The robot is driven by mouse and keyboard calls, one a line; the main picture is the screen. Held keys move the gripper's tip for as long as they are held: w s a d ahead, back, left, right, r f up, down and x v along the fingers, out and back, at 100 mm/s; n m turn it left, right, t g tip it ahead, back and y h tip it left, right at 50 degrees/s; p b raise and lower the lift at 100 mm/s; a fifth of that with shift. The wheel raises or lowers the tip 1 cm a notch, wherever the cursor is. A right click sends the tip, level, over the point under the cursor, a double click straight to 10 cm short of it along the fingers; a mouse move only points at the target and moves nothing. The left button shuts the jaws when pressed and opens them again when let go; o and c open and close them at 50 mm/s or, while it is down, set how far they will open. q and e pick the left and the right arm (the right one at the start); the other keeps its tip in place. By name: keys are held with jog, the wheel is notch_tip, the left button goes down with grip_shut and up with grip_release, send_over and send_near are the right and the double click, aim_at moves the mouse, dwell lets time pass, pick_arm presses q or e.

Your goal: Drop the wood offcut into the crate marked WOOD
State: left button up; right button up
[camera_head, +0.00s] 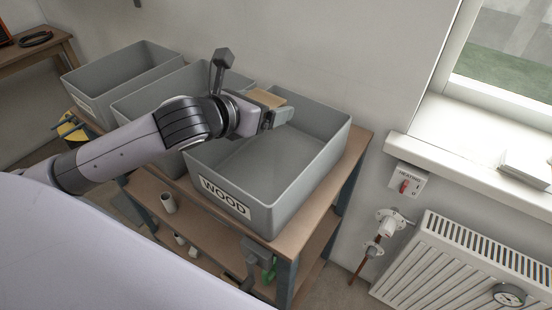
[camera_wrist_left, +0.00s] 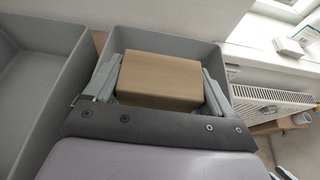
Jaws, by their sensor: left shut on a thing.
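The wood offcut (camera_wrist_left: 160,80) is a plain tan block held between the two fingers of my left gripper (camera_wrist_left: 160,85). In the head view the offcut (camera_head: 266,98) shows at the end of my left gripper (camera_head: 272,114), above the back part of the grey crate marked WOOD (camera_head: 226,196). My left gripper is shut on the offcut. The crate's visible floor is bare; the part behind my gripper is hidden. The crate's rim also shows behind the offcut in the left wrist view (camera_wrist_left: 172,42). My right gripper is not in view.
Two more grey crates, a middle one (camera_head: 135,105) and a far left one (camera_head: 85,88), stand beside it on a wooden bench (camera_head: 350,165). A radiator (camera_head: 470,265) and window sill (camera_head: 470,160) are at the right. Tubes lie on the lower shelf.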

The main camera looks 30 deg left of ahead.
pick_arm(q)
jog(key=shift+f, duration=2.05)
jog(key=o, duration=0.9)
jog(key=shift+s, duration=0.1)
jog(key=v, duration=0.7)
jog(key=shift+b, duration=0.4)
